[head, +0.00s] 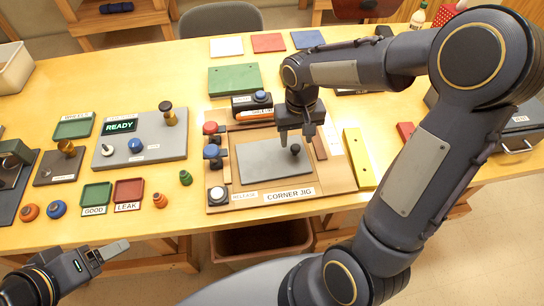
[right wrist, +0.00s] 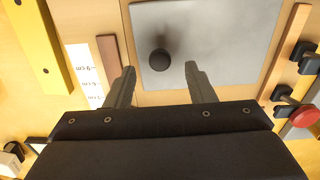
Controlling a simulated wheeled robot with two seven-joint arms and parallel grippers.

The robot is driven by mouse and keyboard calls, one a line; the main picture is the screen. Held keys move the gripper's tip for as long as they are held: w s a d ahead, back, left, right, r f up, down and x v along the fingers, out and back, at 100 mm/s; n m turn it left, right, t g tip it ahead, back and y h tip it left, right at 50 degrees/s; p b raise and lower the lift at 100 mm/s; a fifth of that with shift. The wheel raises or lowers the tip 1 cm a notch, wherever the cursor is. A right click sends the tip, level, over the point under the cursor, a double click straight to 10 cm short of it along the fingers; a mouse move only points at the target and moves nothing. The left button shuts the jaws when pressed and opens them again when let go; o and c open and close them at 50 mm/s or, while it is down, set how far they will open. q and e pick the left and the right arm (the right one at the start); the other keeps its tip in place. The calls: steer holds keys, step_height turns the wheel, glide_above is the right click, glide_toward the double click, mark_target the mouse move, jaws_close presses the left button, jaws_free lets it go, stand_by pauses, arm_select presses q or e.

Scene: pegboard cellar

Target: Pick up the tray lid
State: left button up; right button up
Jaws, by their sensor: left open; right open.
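The tray lid looks to be the flat grey plate (head: 262,170) with a small black knob (head: 295,149), lying on the wooden corner jig (head: 335,180). My right gripper (head: 297,134) is open and empty, pointing down above the knob end of the plate. In the right wrist view, the knob (right wrist: 159,59) shows between and slightly beyond the two fingertips (right wrist: 160,67) on the grey plate (right wrist: 215,40). Contact with the knob is not visible. My left gripper (head: 122,248) is open and empty, low in front of the table's near edge.
The jig carries red and blue knobs and a white release button (head: 217,195) at left. A yellow bar (head: 359,158) lies right of it. A green block (head: 234,80) sits behind. A grey READY panel (head: 150,150) with a tall knob stands left. Small trays and pegs lie near the left front.

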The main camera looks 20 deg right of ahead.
mark_target(296, 147)
steer(key=shift+f, duration=1.6)
steer(key=shift+c, duration=0.4)
jaws_close()
